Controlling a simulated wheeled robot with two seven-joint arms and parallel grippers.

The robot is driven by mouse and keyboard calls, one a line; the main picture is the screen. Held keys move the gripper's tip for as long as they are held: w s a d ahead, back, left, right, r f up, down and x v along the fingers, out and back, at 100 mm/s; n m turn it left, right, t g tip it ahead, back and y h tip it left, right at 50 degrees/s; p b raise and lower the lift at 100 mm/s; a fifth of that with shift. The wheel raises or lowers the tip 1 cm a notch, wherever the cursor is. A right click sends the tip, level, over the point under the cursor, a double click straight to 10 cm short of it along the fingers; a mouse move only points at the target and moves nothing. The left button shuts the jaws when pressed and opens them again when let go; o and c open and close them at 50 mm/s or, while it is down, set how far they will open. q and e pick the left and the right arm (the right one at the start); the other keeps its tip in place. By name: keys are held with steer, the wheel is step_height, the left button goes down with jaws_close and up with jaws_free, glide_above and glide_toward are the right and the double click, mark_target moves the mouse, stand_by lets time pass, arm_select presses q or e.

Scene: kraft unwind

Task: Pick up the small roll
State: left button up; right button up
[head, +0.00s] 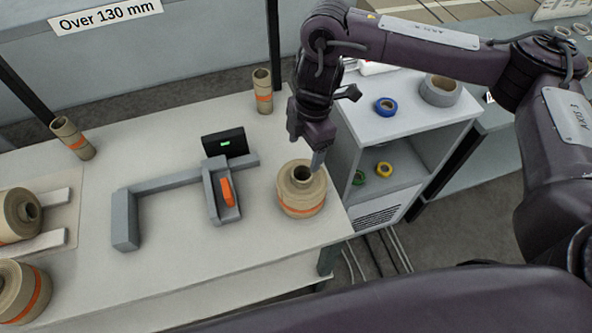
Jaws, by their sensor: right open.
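A brown kraft roll (301,196) with an orange band stands upright at the right end of the white bench, its core opening facing up. It looks smaller than the large rolls at the left. My right gripper (314,158) is open, pointing down at the roll's upper right edge. A finger overlaps the roll's rim in the picture; I cannot tell if it touches. My left gripper is not in view.
A grey fixture (160,186) with an orange handle (227,192) and a small dark display (224,143) sits left of the roll. Large rolls (22,290) are at the left. A white cabinet (420,118) with coloured tape rolls adjoins on the right.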

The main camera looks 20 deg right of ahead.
mark_target(302, 172)
steer(key=shift+f, duration=0.5)
steer(key=shift+s+a+f, duration=0.15)
steer(key=shift+s+f, duration=0.35)
steer(key=shift+f, duration=0.15)
steer(key=shift+s+f, duration=0.15)
steer(key=shift+f, duration=0.2)
step_height(302, 172, down, 4)
steer(key=shift+a+f, duration=0.1)
steer(key=shift+a, duration=0.05)
steer(key=shift+c, duration=0.5)
steer(key=c, duration=0.5)
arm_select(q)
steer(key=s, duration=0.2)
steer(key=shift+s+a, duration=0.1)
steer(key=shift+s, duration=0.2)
arm_select(e)
jaws_close()
